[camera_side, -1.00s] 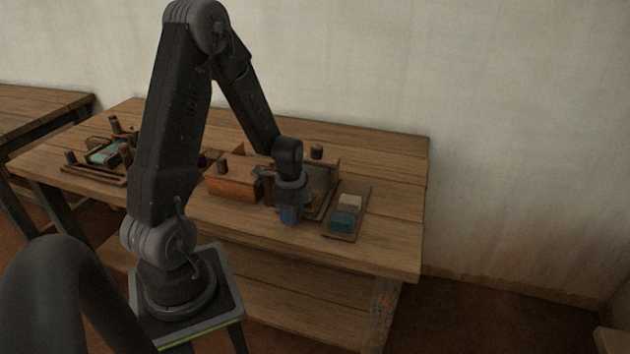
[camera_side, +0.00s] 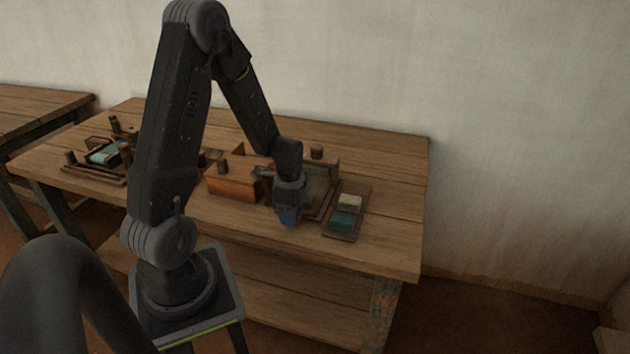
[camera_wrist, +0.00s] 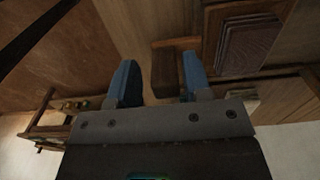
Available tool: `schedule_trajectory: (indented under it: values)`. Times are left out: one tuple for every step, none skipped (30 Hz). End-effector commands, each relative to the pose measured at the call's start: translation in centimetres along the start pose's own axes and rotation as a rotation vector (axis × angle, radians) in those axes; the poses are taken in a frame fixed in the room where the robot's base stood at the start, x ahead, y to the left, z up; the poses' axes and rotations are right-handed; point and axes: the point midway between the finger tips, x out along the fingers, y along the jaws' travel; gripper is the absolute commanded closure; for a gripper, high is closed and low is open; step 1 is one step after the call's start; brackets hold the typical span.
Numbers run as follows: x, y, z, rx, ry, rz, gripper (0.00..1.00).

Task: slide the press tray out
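My gripper (camera_side: 289,217) points down at the front of the worktable, with blue fingertips. In the wrist view its two fingers (camera_wrist: 160,78) are apart, with a dark brown wooden block (camera_wrist: 164,73) between them. Narrow gaps show on both sides of the block, so it does not look gripped. The block joins a lighter wooden bar. In the side view a dark, wood-rimmed tray (camera_side: 329,204), which looks like the press tray, lies just behind and right of my gripper. The gripper hides part of it.
An orange-brown wooden box (camera_side: 232,187) stands left of my gripper. A small board (camera_side: 331,236) with a cream block (camera_side: 349,201) and a teal block (camera_side: 342,222) lies to the right. A pegged wooden frame (camera_side: 93,172) is at the table's far left.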

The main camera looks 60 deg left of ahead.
Motion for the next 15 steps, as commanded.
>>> schedule_trajectory:
  values:
    - [0.0, -0.03, 0.01, 0.0, 0.0, 0.0, 0.55]
    - [0.0, -0.04, 0.01, 0.0, 0.0, 0.0, 0.55]
    - [-0.01, -0.05, 0.01, 0.0, 0.0, -0.001, 0.55]
    - [-0.01, -0.06, 0.01, 0.0, 0.0, -0.001, 0.55]
    - [-0.01, -0.06, 0.01, -0.001, 0.0, -0.001, 0.55]
    - [-0.02, -0.07, 0.01, -0.001, 0.0, -0.002, 0.52]
    - [-0.02, -0.08, 0.0, -0.001, 0.0, -0.002, 0.49]
    - [-0.02, -0.09, 0.0, -0.001, 0.0, -0.002, 0.47]
    - [-0.03, -0.09, 0.0, -0.001, 0.0, -0.002, 0.47]
    - [-0.03, -0.1, 0.0, -0.001, 0.001, -0.003, 0.47]
    - [-0.03, -0.1, 0.0, -0.001, 0.001, -0.003, 0.47]
    - [-0.03, -0.1, 0.0, -0.001, 0.001, -0.003, 0.47]
    - [-0.04, -0.11, 0.0, -0.001, 0.001, -0.003, 0.47]
    - [-0.06, -0.12, 0.0, -0.001, 0.001, -0.003, 0.47]
    - [-0.15, -0.13, 0.0, -0.001, 0.001, -0.004, 0.47]
